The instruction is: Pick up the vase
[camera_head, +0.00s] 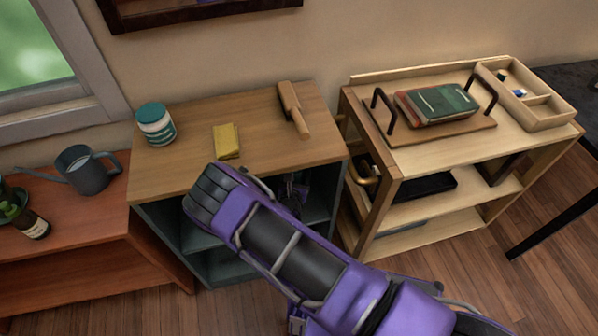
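I cannot make out anything that is clearly a vase. The nearest in shape is a teal and white striped jar (156,124), upright at the back left of the wooden-topped cabinet (185,178). My purple and black arm reaches from the bottom right up to the cabinet's front edge and covers part of its open shelves. I cannot make out the fingers of my gripper. A small dark, partly hidden shape (292,192) shows inside the cabinet behind my arm; I cannot tell what it is.
A yellow block (227,141) and a wooden paddle or brush (293,109) lie on the cabinet top. A grey watering can (86,170) and a dark bottle (33,225) are on the red-brown shelf at left. A pale cart (412,165) at right carries a handled tray with books.

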